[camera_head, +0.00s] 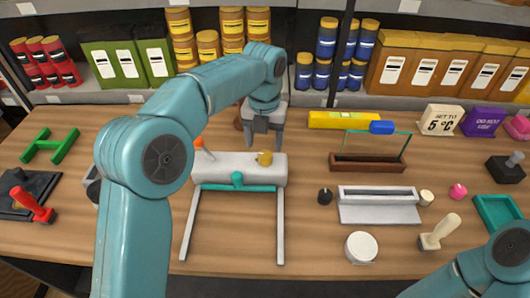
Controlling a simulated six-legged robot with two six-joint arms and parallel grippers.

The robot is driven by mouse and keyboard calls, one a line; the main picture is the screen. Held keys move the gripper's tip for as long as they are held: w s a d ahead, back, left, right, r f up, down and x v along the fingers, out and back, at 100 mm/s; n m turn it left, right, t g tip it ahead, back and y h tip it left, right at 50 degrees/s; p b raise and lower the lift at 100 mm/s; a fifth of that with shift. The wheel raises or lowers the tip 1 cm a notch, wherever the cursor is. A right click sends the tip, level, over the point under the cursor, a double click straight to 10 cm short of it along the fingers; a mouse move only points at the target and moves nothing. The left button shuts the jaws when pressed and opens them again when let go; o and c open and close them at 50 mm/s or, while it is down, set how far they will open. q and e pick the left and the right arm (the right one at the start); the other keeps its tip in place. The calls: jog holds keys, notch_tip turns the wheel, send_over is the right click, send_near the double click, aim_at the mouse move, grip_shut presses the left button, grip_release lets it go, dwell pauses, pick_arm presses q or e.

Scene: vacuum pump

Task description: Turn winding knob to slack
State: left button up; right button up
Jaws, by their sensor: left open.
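A light grey roller body (225,170) lies across the middle of the wooden table on a frame with two long pale legs. I cannot tell which of these is the winding knob. My left gripper (264,142) points down just behind and above the yellow knob, open, with nothing seen between its fingers. Contact cannot be told. My right gripper is out of view; only my right arm shows at lower right.
A brown trough (367,164) with a glass pane and a grey tray (378,213) stand to the right. A white round tub (361,247) and a cream stamp-like handle (440,232) are nearer. A green H-shaped piece (50,146) lies left. Shelves line the back.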

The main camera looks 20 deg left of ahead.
aim_at(265, 154)
pick_arm(q)
jog(key=f, duration=0.3)
jog(key=shift+w+d+f, duration=0.15)
jog(key=shift+w+f, duration=0.05)
jog(key=shift+f, duration=0.4)
jog(key=shift+s+r, duration=0.15)
jog(key=shift+s, duration=0.05)
jog(key=shift+w, duration=0.15)
jog(key=c, duration=1.1)
jog(key=shift+o, duration=0.2)
